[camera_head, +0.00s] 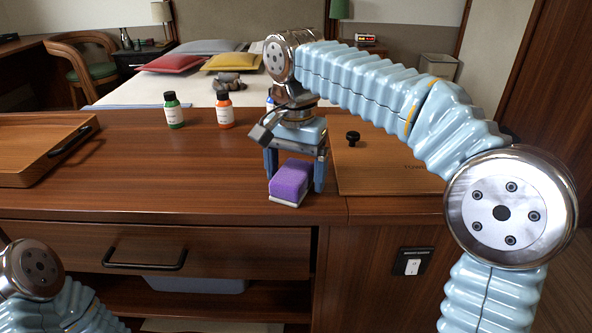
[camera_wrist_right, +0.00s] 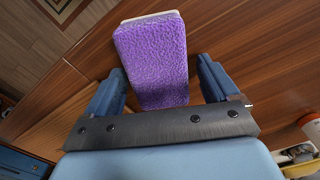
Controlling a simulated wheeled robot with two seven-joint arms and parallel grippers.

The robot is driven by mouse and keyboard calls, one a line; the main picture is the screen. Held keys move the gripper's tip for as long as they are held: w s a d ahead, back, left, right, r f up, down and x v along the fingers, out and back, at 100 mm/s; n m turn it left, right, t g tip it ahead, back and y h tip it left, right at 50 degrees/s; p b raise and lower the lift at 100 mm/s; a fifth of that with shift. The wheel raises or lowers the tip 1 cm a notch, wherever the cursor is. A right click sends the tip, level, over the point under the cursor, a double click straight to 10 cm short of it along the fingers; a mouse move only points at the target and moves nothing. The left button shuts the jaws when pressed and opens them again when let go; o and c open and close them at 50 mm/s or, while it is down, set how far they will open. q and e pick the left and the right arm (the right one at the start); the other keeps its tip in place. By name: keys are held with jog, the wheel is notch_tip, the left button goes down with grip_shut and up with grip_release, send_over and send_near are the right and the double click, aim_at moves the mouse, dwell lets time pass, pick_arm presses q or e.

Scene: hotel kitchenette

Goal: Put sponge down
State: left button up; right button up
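The sponge (camera_head: 290,181) is a purple block with a white layer underneath. It appears to rest on the wooden counter (camera_head: 130,178) close to its front edge. My right gripper (camera_head: 295,183) points down over it, with one finger on each side. In the right wrist view the sponge (camera_wrist_right: 153,62) sits between the fingers of the gripper (camera_wrist_right: 163,88), with a gap visible at each side, so the gripper is open. Only a part of my left arm shows at the lower left; its gripper is out of view.
A green bottle (camera_head: 173,110) and an orange bottle (camera_head: 225,111) stand behind and left of the sponge. A wooden tray (camera_head: 28,178) is at the far left. A board with a black knob (camera_head: 352,138) lies to the right. The counter left of the sponge is clear.

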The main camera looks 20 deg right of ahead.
aim_at(295, 167)
notch_tip(295, 167, up, 11)
jog(key=p, duration=0.3)
jog(key=shift+f, duration=0.1)
jog(key=shift+r, duration=0.8)
